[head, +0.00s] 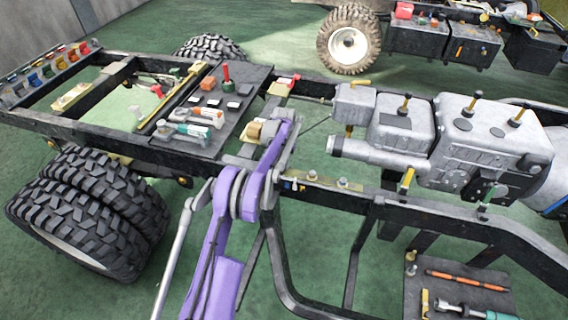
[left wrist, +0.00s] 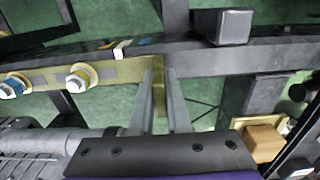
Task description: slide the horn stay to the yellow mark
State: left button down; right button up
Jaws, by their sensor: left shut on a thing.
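My left gripper (left wrist: 162,76) is at the near frame rail in the left wrist view. Its two grey fingers are close together, shut on a narrow olive tab (left wrist: 159,98) between them, which I take to be part of the horn stay. An olive strip with bolts (left wrist: 112,71) runs along the rail up to the fingers; it also shows on the rail in the head view (head: 325,184). In the head view my purple arm hides the fingertips and tab. My right gripper is not in view.
A tan block (left wrist: 263,141) is close to the gripper's right side in the wrist view. The grey engine (head: 480,145) stands right of my arm, and a dark tool board (head: 215,98) lies left. A large double tyre (head: 95,215) is at lower left.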

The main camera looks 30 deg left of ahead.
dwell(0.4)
pick_arm(q)
jog(key=shift+w+d, duration=0.25)
jog(key=shift+d, duration=0.6)
jog(key=shift+w+d, duration=0.2)
jog(key=shift+d, duration=0.65)
jog(key=c, duration=0.9)
grip_release()
jog(key=shift+a, duration=0.15)
notch_tip(320, 180, up, 11)
jog(key=shift+f, duration=0.1)
